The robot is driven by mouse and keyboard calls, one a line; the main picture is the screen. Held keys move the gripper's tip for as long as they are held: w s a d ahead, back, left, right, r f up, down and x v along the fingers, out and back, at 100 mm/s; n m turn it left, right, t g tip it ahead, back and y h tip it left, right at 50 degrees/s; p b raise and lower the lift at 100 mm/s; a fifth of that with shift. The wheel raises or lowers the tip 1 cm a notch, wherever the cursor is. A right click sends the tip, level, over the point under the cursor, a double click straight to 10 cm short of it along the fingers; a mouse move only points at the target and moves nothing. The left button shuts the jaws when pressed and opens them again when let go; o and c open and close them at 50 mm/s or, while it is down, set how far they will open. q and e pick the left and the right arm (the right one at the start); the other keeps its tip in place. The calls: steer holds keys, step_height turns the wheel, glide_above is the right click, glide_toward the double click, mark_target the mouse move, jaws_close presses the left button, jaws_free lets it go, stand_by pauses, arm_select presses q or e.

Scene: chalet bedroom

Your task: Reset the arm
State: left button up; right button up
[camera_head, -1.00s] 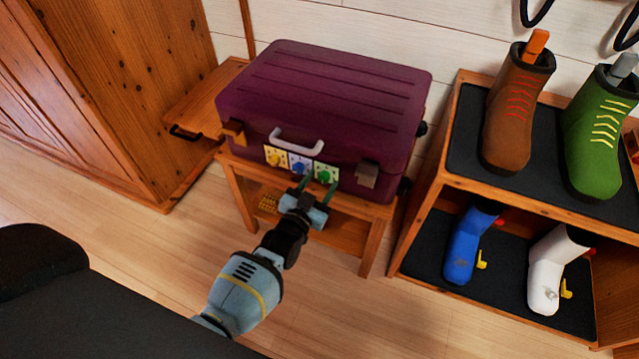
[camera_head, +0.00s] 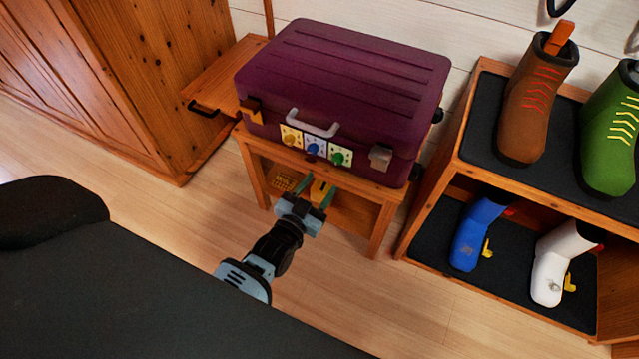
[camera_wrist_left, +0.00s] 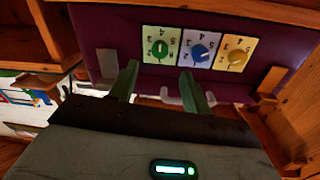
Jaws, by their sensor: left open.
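My left gripper (camera_head: 312,194) is open and empty, in front of the small wooden stand and a little apart from the suitcase. It also shows in the left wrist view (camera_wrist_left: 158,85), its two green fingers spread. The closed purple suitcase (camera_head: 345,75) lies on the stand. Its front carries a white handle (camera_head: 308,124) and three dials: yellow (camera_head: 290,138), blue (camera_head: 314,148) and green (camera_head: 338,157). The wrist view shows the same green (camera_wrist_left: 159,48), blue (camera_wrist_left: 199,51) and yellow (camera_wrist_left: 236,55) dials. My right gripper is not in view.
The wooden stand (camera_head: 380,215) holds a yellow item and a small woven-looking object on its lower level. A shoe rack (camera_head: 455,172) at right holds brown (camera_head: 530,100), green, blue and white boots. A wooden cabinet (camera_head: 150,80) stands at left. The floor in front is clear.

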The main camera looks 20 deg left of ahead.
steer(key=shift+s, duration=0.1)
arm_select(q)
steer(key=s+f+g, duration=0.3)
steer(key=s+f, duration=0.1)
steer(key=s, duration=0.7)
steer(key=s+f+g, duration=0.3)
steer(key=s+f, duration=0.2)
steer(key=s, duration=0.6)
steer(key=s+r+g, duration=0.2)
steer(key=s+g, duration=0.4)
steer(key=s, duration=1.5)
steer(key=w+r+t+p, duration=0.1)
steer(key=w+r+p, duration=0.2)
steer(key=r+p, duration=0.7)
steer(key=w+r+t+p, duration=0.1)
steer(key=w+r+p, duration=0.2)
steer(key=r+p, duration=0.7)
steer(key=shift+a+r+n+t+p, duration=0.4)
steer(key=shift+a+p, duration=0.05)
steer(key=shift+p, duration=0.05)
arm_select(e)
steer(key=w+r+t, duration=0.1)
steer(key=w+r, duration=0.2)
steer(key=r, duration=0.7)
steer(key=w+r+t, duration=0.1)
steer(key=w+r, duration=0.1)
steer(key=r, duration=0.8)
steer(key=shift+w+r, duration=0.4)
